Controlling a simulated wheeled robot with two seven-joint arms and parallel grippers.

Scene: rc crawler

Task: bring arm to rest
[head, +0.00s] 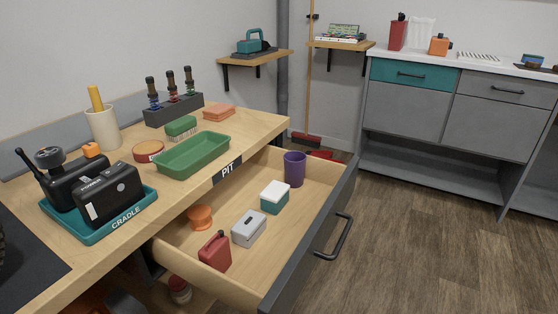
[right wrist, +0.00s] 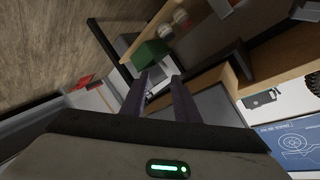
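My right gripper (right wrist: 160,77) shows in the right wrist view. Its two dark fingers stand apart with nothing held between them, so it is open and empty. Beyond the fingers the wrist view shows a green box-like thing (right wrist: 152,53) and wooden edges, tilted in the picture. Neither gripper shows in the head view, and my left gripper is in no view. The head view shows the workbench (head: 262,122) with its drawer (head: 236,193) pulled open.
The drawer holds a purple cup (head: 294,168), a red can (head: 215,252), a grey box (head: 248,229), a white-lidded teal box (head: 274,197) and an orange spool (head: 201,217). A teal cradle tray (head: 140,218) and green tray (head: 192,157) sit on the bench. Floor at right is clear.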

